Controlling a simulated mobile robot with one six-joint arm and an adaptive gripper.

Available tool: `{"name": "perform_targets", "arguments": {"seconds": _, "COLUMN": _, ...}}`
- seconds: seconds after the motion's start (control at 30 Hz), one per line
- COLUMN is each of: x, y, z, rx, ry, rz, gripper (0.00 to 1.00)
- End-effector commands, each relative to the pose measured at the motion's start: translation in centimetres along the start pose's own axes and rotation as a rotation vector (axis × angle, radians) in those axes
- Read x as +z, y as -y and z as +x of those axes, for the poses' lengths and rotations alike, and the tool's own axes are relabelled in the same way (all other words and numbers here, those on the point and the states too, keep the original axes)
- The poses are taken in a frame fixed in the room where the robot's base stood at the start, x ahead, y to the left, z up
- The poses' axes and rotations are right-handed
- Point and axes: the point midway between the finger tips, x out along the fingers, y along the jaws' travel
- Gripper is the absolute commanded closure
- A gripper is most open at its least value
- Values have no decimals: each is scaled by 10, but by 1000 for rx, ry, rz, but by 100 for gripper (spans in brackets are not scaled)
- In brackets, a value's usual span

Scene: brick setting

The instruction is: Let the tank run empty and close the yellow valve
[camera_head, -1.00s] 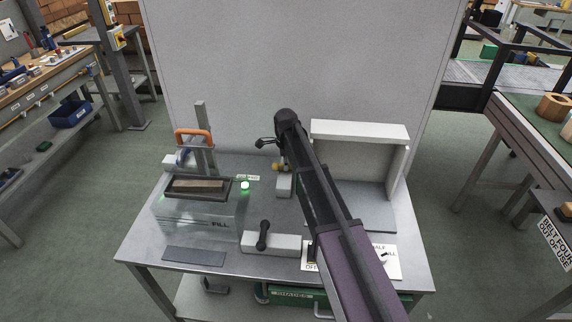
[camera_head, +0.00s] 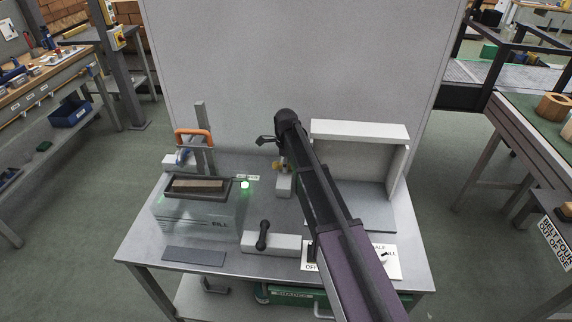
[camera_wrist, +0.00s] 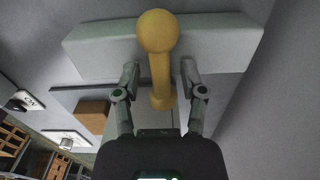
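The yellow valve's handle (camera_wrist: 160,65) is a lever with a round knob. It stands between the two fingers of my gripper (camera_wrist: 159,74) in the wrist view, with a gap showing on each side. My gripper is open. In the head view my gripper (camera_head: 267,141) is just above the yellow handle (camera_head: 281,163), which my arm partly hides. The clear tank (camera_head: 205,218), marked FILL, stands at the left of the metal bench. Its water level is hard to tell. A green light (camera_head: 245,185) glows at its right rim.
A black lever (camera_head: 263,235) on a pale block stands at the bench's front middle. A white shelf-like frame (camera_head: 360,130) stands behind my arm at right. An orange-handled clamp (camera_head: 194,135) is behind the tank. A dark flat plate (camera_head: 194,257) lies at the front left.

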Motion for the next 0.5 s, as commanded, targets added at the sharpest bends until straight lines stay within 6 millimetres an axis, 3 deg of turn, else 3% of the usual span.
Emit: {"name": "perform_targets", "arguments": {"seconds": 0.5, "x": 0, "y": 1, "z": 0, "rx": -2, "ry": 0, "rz": -27, "gripper": 43}}
